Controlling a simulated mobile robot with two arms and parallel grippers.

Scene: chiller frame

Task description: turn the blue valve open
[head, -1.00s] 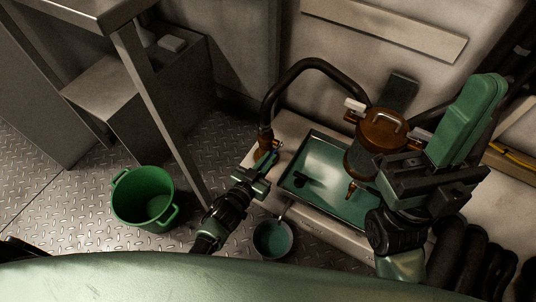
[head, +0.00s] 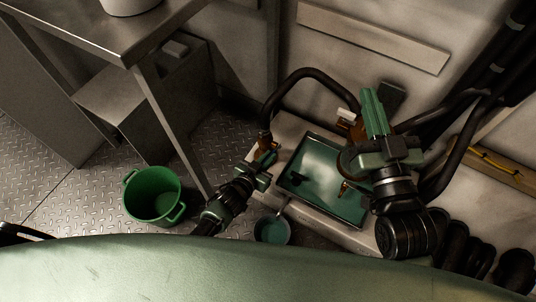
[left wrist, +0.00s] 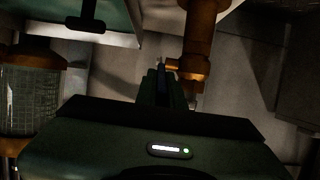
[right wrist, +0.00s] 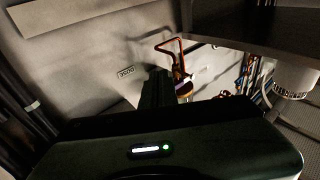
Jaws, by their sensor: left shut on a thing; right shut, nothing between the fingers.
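My left gripper (head: 266,160) is at the copper-coloured pipe fitting (head: 264,137) at the lower end of the black hose. In the left wrist view its fingers (left wrist: 163,82) are shut on a thin dark bluish piece beside the copper pipe (left wrist: 200,45). This looks like the blue valve's handle; the fingers hide most of it, and its angle cannot be told. My right gripper (head: 374,112) is shut and empty, raised in front of the brown vessel (head: 347,125), which it partly hides. Its closed fingers also show in the right wrist view (right wrist: 157,88).
A small teal bowl (head: 272,229) and a green bucket (head: 153,195) stand on the floor. A metal table (head: 130,48) is at upper left. Black hoses (head: 470,125) run at right.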

